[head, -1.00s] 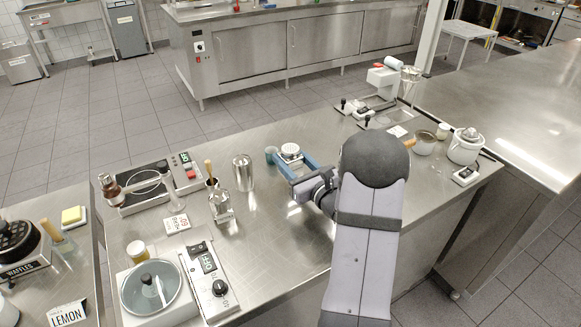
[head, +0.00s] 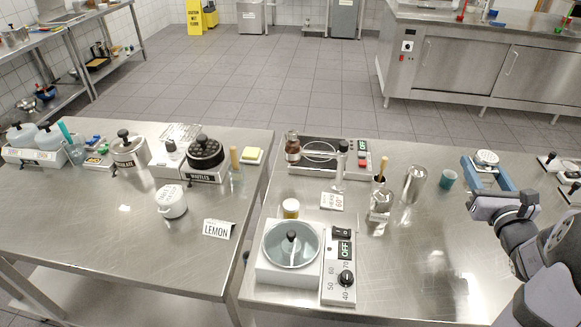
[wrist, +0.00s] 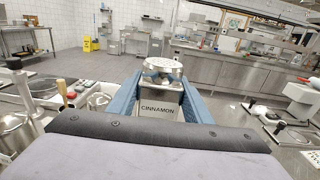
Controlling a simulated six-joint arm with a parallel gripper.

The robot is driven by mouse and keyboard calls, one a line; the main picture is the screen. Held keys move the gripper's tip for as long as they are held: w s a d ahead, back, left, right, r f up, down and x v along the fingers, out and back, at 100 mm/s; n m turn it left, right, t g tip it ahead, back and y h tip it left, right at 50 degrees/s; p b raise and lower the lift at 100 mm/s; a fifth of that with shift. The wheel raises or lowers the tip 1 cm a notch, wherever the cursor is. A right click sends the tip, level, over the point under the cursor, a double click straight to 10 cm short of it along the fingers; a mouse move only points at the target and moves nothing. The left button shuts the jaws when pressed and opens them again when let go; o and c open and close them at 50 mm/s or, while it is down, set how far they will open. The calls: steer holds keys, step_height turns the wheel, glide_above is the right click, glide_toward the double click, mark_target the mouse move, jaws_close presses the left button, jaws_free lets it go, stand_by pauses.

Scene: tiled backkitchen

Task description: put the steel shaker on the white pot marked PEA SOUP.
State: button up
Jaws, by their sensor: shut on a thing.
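My gripper (head: 488,172) is shut on the steel shaker (head: 487,157), with its blue fingers on either side of it. In the wrist view the shaker (wrist: 160,92) stands upright between the fingers (wrist: 160,98), with a domed steel top and a label reading CINNAMON. A small white pot (head: 172,205) with dark writing on its lid stands on the left table, far to the left of my gripper. The writing is too small to read surely. Its top looks bare.
A teal cup (head: 447,179) and a tall steel cup (head: 414,185) stand left of my gripper. A narrow gap separates the tables.

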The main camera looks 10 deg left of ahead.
step_height(320, 180, up, 11)
steer(key=shift+f, duration=0.1)
steer(key=w+a+n+g+y, duration=0.1)
steer(key=w+a+n+y, duration=0.15)
steer(key=a, duration=0.95)
steer(key=w+a+n+g+y, duration=0.15)
steer(key=w+a+y, duration=0.25)
steer(key=a, duration=0.9)
steer(key=w+a+n+g+y, duration=0.1)
steer(key=w+a+n+y, duration=0.25)
steer(key=a, duration=0.85)
steer(key=n+g+y+b, duration=0.1)
steer(key=n+g+y, duration=0.5)
steer(key=g, duration=0.2)
glide_above(168, 193)
step_height(168, 193, down, 5)
steer(key=shift+m+t, duration=0.25)
steer(key=shift+f+p, duration=1)
steer(key=shift+f, duration=4.1)
steer(key=shift+d+f, duration=0.1)
steer(key=shift+f, duration=0.1)
steer(key=shift+f, duration=0.2)
